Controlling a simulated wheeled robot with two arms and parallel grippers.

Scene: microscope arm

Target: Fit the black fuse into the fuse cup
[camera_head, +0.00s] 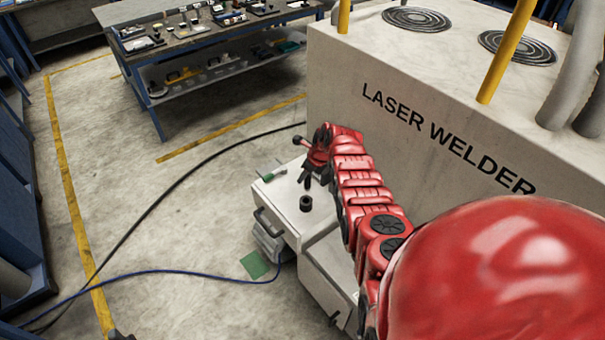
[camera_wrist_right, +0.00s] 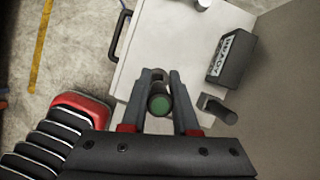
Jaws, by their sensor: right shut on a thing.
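My right gripper (camera_head: 308,178) is over the top of the light cabinet beside the laser welder. In the right wrist view its two fingers (camera_wrist_right: 164,102) are shut on the black fuse (camera_wrist_right: 159,104), a short cylinder whose green end faces the camera. In the head view the fuse is a small dark shape (camera_head: 307,184) below the fingers. The fuse cup (camera_head: 306,203), a black ring with a dark hole, stands on the cabinet top just in front of it. Whether fuse and cup touch I cannot tell. The left gripper is not clearly seen.
The cabinet (camera_head: 282,196) has a side handle (camera_head: 262,223). In the wrist view a black labelled box (camera_wrist_right: 232,62) and a dark cylinder (camera_wrist_right: 216,108) are right of the fingers. The laser welder (camera_head: 400,130) rises behind my right arm. Cables cross the floor at left.

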